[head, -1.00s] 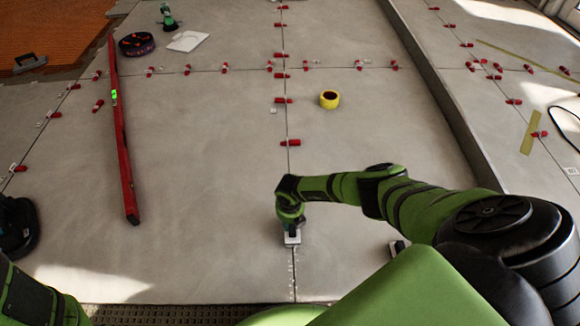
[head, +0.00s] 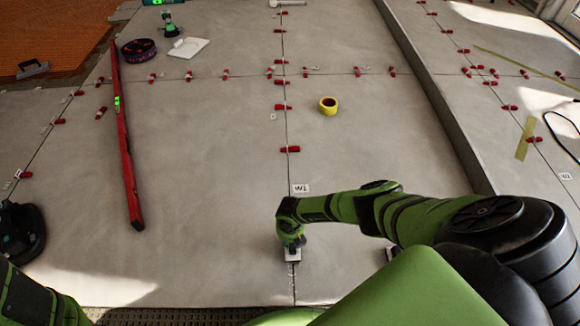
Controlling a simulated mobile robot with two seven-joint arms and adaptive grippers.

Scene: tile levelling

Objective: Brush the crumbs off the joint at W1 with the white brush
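The W1 label (head: 300,188) lies on the floor just right of the long joint (head: 287,130) between the tiles. My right gripper (head: 291,240) is over that joint, nearer to me than the label. It appears shut on the white brush (head: 292,255), whose pale head is down at the joint; the gripper hides most of its handle. A few faint pale specks, perhaps crumbs (head: 293,270), show along the joint just on the near side of the brush. My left arm shows at the lower left corner; its gripper is out of view.
A red spirit level (head: 123,150) lies at left, and a yellow tape roll (head: 328,105) lies right of the joint. Several red clips (head: 290,149) sit along the joints. A black tool (head: 20,232) stands at the left edge. A raised step (head: 430,90) runs along the right.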

